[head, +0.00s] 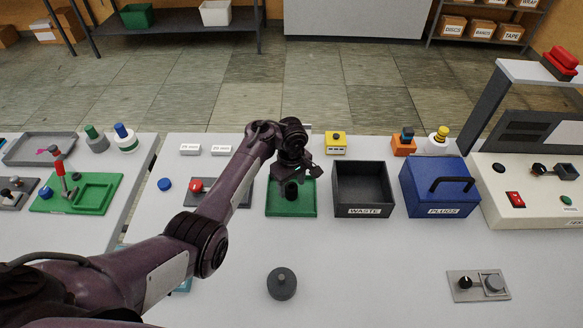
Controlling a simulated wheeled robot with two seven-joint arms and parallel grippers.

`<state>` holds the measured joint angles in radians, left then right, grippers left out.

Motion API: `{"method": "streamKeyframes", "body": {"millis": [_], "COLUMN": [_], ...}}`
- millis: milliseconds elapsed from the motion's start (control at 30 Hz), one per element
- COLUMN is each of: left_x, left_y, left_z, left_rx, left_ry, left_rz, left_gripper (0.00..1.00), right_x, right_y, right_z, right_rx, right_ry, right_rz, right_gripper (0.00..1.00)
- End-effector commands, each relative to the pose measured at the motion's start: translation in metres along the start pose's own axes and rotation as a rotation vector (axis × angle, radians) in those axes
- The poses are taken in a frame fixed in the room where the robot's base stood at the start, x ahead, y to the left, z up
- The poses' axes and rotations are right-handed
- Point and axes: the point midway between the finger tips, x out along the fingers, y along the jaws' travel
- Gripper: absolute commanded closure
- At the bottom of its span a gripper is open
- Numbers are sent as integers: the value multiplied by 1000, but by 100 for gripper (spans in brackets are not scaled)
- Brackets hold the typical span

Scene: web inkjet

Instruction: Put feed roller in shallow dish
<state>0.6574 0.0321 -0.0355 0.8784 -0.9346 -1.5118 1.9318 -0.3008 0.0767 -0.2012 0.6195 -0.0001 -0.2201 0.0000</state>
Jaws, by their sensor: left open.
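My left gripper (296,172) is open, above a green square base (291,208) in the middle of the table. A short black cylinder (291,191) stands upright on that base, just below the fingers; it may be the feed roller. I cannot tell whether the fingers touch it. A grey shallow tray (40,149) with a low rim lies at the far left and may be the shallow dish; a pinkish item lies in it. My right gripper is not in view.
An open WASTE box (363,211) and a lidded blue PLUGS box (443,210) stand right of the base. A dark grey knobbed disc (282,284) lies in front. A machine (530,202) fills the right end. The front middle of the table is mostly clear.

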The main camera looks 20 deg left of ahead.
Motion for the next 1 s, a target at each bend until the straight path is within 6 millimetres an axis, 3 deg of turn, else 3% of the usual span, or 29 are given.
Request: {"method": "streamKeyframes", "body": {"millis": [33,200,400,600,1000], "left_x": [-15,-51,-80,-91,-92], "left_y": [2,2,1,0,0], "left_z": [2,2,1,0,0], "left_rx": [1,0,0,1,1], "left_ry": [-3,-3,0,-1,0], "left_rz": [6,6,4,0,0], "left_gripper": [45,45,45,45,45], "right_x": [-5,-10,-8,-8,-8], "right_y": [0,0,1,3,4], "right_z": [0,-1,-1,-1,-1], "right_rx": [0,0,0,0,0], "right_ry": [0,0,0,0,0], "right_rz": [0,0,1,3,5], "right_gripper": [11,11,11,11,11]}}
